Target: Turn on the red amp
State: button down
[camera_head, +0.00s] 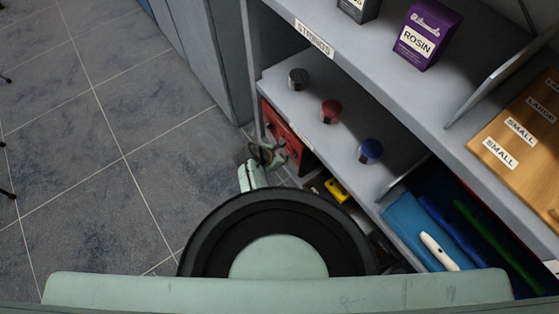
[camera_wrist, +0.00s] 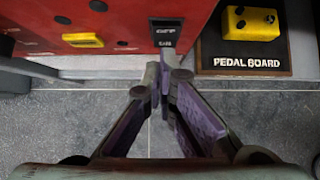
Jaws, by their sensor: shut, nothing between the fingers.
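The red amp (camera_head: 280,127) stands on the lower shelf at the left end of the shelving in the head view. In the wrist view its red face (camera_wrist: 120,22) fills the top left, with dark knobs and a yellow label. A black switch plate (camera_wrist: 167,32) with white lettering sits near its right edge; the lettering is too small to read surely. My gripper (camera_wrist: 165,68) is shut and empty, its tips just below the switch plate in the picture. I cannot tell whether they touch the amp. In the head view my gripper (camera_head: 268,155) is beside the amp's front.
A pedal board (camera_wrist: 245,62) with a yellow pedal (camera_wrist: 251,23) lies right of the amp. Black, red and blue knob-like items stand on the shelf (camera_head: 345,155) above. A blue bin (camera_head: 405,220) is farther right.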

dwell(0.3)
jog(key=shift+w+d+f+t+h, duration=0.3)
jog(key=shift+d+f+t+h, duration=0.15)
jog(key=shift+h, duration=0.25)
